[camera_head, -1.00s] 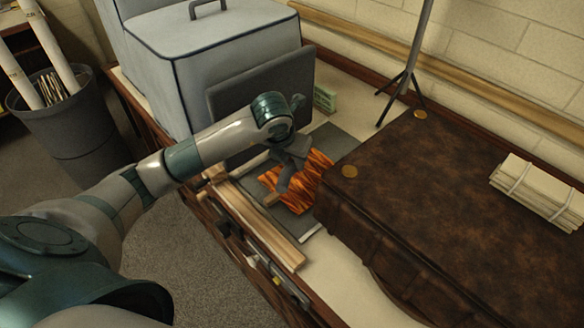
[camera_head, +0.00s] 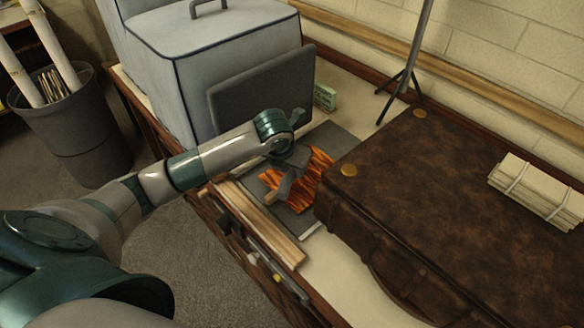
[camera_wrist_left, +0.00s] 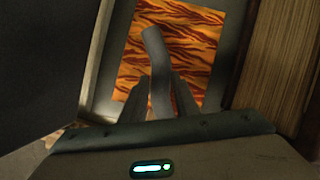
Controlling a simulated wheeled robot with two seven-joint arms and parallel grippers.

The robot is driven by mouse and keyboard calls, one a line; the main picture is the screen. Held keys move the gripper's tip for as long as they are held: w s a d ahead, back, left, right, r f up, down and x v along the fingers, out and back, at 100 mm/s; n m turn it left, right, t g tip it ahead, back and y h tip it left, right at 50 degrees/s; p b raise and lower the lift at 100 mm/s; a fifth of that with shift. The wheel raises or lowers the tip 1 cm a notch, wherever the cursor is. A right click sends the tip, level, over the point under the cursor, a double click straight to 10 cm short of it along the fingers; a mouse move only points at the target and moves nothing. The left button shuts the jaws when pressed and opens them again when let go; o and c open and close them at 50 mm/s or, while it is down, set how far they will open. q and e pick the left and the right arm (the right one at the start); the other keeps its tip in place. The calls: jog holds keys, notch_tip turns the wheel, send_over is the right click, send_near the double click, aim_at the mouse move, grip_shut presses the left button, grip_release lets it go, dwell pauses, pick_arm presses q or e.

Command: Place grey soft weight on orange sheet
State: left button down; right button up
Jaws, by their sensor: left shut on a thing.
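The orange sheet (camera_head: 316,172), with dark wavy streaks, lies in a flat grey tray (camera_head: 338,138) on the table. It also shows in the left wrist view (camera_wrist_left: 195,48). My left gripper (camera_head: 284,188) is over the sheet and hides part of it. In the left wrist view, its two fingers (camera_wrist_left: 160,88) are shut on the grey soft weight (camera_wrist_left: 154,48), a bent grey strip whose free end sticks out over the sheet. I cannot tell whether the weight touches the sheet. My right gripper is not in view.
A brown leather case (camera_head: 430,190) stands close on the right of the tray. Wooden strips (camera_head: 262,225) lie along the table's front edge. A dark grey panel (camera_head: 262,88) leans on a pale blue covered box (camera_head: 235,50) behind. A tripod stand (camera_head: 405,75) is at the back.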

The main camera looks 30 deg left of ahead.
pick_arm(q)
jog(key=shift+f+b, duration=0.4)
jog(key=shift+b, duration=0.05)
jog(key=c, duration=1.4)
grip_release()
jog(key=shift+o, duration=0.2)
jog(key=shift+r, duration=0.1)
